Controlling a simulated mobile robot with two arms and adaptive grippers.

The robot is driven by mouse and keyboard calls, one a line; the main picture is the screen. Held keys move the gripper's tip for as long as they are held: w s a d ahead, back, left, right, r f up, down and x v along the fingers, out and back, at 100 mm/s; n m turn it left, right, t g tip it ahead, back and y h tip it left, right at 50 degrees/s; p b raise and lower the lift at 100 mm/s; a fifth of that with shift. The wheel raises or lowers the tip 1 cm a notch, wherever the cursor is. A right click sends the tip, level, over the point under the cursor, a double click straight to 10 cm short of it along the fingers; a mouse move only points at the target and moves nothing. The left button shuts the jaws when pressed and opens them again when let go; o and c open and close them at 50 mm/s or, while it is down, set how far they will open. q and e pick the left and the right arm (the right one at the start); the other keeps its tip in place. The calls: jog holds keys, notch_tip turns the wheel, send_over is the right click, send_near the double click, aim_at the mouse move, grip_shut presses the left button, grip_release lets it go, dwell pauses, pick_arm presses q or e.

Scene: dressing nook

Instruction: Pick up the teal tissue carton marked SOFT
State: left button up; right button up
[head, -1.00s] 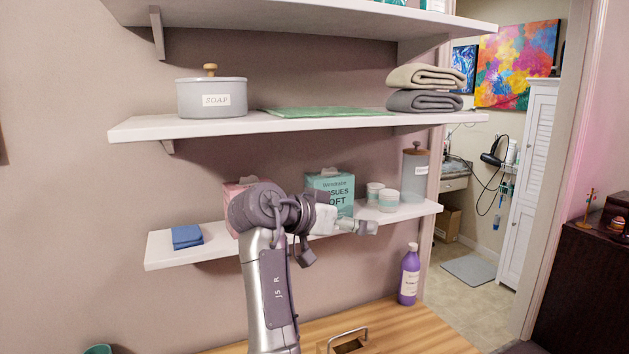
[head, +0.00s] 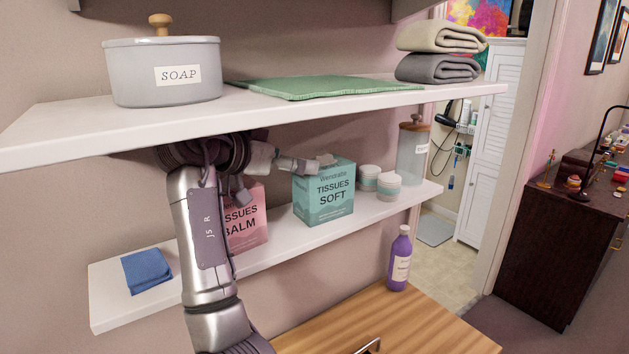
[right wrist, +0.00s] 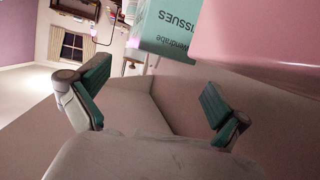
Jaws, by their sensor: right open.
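The teal tissue carton marked SOFT (head: 326,197) stands upright on the lower shelf, a white tissue at its top. My right gripper (head: 302,166) is at the carton's upper left, above the pink carton and under the upper shelf; whether it touches the teal carton cannot be told. In the right wrist view my right gripper (right wrist: 157,97) is open with nothing between its fingers. Part of the teal carton (right wrist: 168,27) shows at the top there, beyond the fingertips. My left gripper is out of view.
A pink TISSUES BALM carton (head: 245,222) stands left of the teal one, partly behind my arm. A blue cloth (head: 147,271) lies at left. The upper shelf (head: 60,125) hangs close above my gripper.

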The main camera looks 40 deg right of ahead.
aim_at(321, 163)
jog(key=p+x, duration=0.2)
jog(key=x, duration=0.4)
jog(key=shift+s+d+r+p, duration=0.1)
jog(key=shift+s+p, duration=0.05)
jog(key=shift+p, duration=0.2)
jog(key=shift+d+f, duration=0.25)
jog(key=shift+d, duration=0.05)
jog(key=shift+a+r, duration=0.1)
jog(key=shift+a, duration=0.05)
jog(key=c, duration=1.6)
